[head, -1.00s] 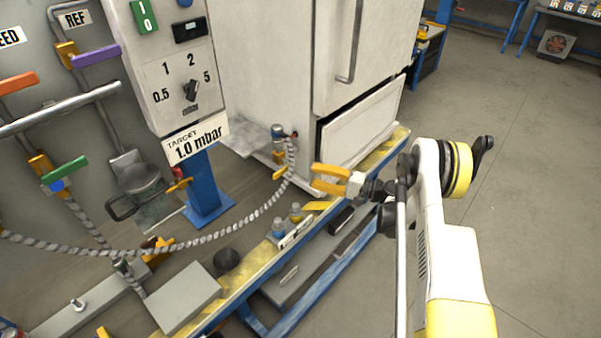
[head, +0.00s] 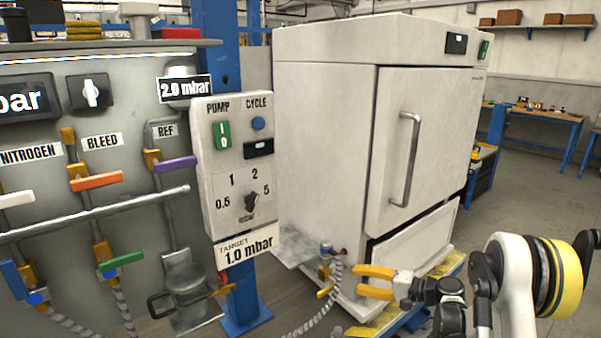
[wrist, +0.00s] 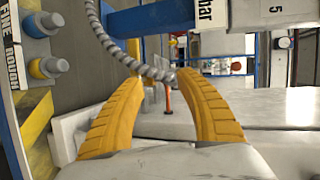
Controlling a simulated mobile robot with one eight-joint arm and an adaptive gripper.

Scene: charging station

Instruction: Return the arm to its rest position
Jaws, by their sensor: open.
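My gripper (head: 375,283) has yellow fingers and is at the lower right of the head view, in front of the white cabinet's base. Its fingers are apart with nothing between them. In the wrist view my gripper (wrist: 160,100) also shows spread fingers, with a grey braided hose (wrist: 120,45) beyond the tips; I cannot tell how close it is. My white arm with a yellow band is at the lower right of the head view.
A white cabinet (head: 330,150) with a door handle stands behind my gripper. A pump control box (head: 229,165) and a valve panel (head: 60,200) are at left. A braided hose (head: 336,270) hangs left of my gripper. Open floor (head: 530,190) lies at right.

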